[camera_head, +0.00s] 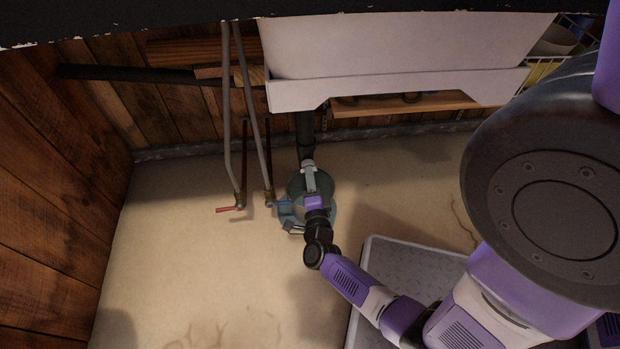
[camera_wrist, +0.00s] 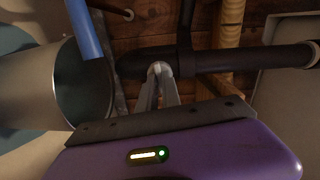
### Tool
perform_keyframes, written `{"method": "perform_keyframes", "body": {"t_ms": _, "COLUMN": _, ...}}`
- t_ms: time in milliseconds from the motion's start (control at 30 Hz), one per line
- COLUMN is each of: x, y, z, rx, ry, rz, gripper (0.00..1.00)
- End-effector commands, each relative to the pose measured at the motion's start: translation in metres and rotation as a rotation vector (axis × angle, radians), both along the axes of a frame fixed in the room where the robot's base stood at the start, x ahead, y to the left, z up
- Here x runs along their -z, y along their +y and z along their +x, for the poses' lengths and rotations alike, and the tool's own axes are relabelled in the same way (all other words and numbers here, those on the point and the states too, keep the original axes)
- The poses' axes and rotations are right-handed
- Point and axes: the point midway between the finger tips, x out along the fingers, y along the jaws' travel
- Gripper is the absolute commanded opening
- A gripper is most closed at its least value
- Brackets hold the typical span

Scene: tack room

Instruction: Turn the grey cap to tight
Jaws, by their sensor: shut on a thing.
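My gripper (camera_head: 309,176) reaches down below the white basin, towards the lower end of a dark drain pipe (camera_head: 305,128). In the wrist view my gripper (camera_wrist: 160,80) has its two fingers drawn together on a small light-grey piece, which looks like the grey cap (camera_wrist: 160,67), beside the dark pipe (camera_wrist: 225,60). The fingers hide most of the cap, so its turned position and any gap at its seat cannot be told. In the head view the cap cannot be told apart from the fingertips.
A teal bucket (camera_head: 333,214) stands on the floor beneath my gripper. Two thin pipes with a red handle (camera_head: 230,209) and a blue handle (camera_head: 283,203) are close at left. The white basin (camera_head: 400,50) overhangs. A grey plate (camera_head: 385,250) lies right; floor at left is clear.

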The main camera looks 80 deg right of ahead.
Motion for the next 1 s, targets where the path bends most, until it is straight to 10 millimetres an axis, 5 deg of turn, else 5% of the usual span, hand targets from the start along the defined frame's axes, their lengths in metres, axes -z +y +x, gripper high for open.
{"method": "perform_keyframes", "body": {"t_ms": 867, "x": 0.0015, "y": 0.0008, "z": -0.0012, "rx": 0.001, "ry": -0.138, "rz": 0.060, "gripper": 0.00}}
{"method": "perform_keyframes", "body": {"t_ms": 900, "x": 0.0016, "y": 0.0008, "z": -0.0012, "rx": 0.001, "ry": -0.138, "rz": 0.060, "gripper": 0.16}}
{"method": "perform_keyframes", "body": {"t_ms": 1000, "x": 0.0013, "y": 0.0007, "z": -0.0010, "rx": 0.000, "ry": -0.138, "rz": 0.060, "gripper": 0.30}}
